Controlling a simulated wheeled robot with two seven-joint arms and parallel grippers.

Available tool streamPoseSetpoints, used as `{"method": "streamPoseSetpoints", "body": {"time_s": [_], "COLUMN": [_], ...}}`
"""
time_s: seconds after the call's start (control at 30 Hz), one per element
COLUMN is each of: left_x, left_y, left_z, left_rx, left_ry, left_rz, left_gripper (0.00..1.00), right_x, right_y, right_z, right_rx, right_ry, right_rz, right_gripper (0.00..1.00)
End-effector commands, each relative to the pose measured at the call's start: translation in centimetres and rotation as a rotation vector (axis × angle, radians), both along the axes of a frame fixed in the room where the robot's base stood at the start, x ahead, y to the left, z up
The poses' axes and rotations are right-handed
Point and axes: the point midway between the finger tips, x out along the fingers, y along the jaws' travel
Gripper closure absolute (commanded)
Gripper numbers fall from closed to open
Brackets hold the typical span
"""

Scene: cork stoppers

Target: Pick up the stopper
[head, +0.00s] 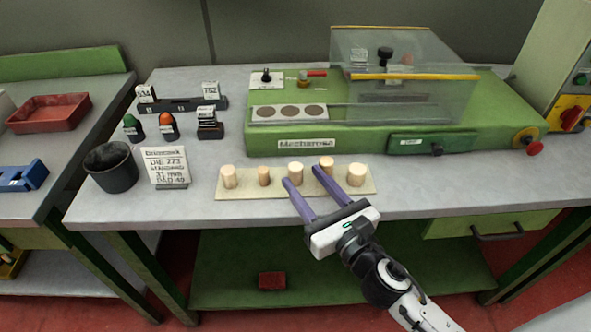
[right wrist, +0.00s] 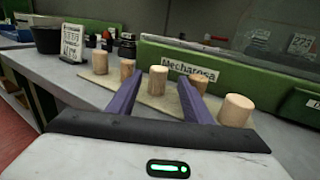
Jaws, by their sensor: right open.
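Several pale cork stoppers stand upright in a row on a beige strip (head: 244,193) near the front edge of the bench. In the head view they are a left one (head: 229,176), a smaller one (head: 264,176), a middle one (head: 296,173), one set slightly back (head: 327,164) and a right one (head: 355,175). My right gripper (head: 302,175) is open, its two purple fingers reaching over the strip. In the right wrist view the middle stopper (right wrist: 158,79) shows between and beyond the fingertips; contact cannot be told. My left gripper is not in view.
A green machine (head: 370,130) with a clear guard stands behind the strip. A dark cup (head: 111,167), a white sign card (head: 166,165) and small stamp-like items (head: 168,125) stand to the left. Bare bench lies right of the strip.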

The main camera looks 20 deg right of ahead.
Motion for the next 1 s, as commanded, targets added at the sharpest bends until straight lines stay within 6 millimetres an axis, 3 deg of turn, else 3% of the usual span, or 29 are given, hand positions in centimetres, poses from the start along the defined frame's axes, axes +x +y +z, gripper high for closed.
{"method": "streamPoseSetpoints", "body": {"time_s": [0.13,0.23,0.53,0.57,0.8,1.0], "left_x": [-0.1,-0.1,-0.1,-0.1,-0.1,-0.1], "left_y": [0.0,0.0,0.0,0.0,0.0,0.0], "left_z": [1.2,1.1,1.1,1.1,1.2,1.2], "left_rx": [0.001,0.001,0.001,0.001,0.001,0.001], "left_ry": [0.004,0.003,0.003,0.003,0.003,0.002], "left_rz": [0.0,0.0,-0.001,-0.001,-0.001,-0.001], "left_gripper": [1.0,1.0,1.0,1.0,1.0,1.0], "right_x": [2.3,3.5,4.2,4.2,4.1,4.1], "right_y": [0.8,1.0,1.1,1.1,1.1,1.1], "right_z": [1.3,0.9,0.7,0.7,0.7,0.7], "right_rx": [0.001,0.001,0.001,0.001,0.001,0.001], "right_ry": [-0.004,-0.001,0.0,0.0,0.0,0.0], "right_rz": [0.0,-0.001,0.0,0.0,0.0,0.0], "right_gripper": [0.54,0.54,0.54,0.56,0.96,0.98]}}
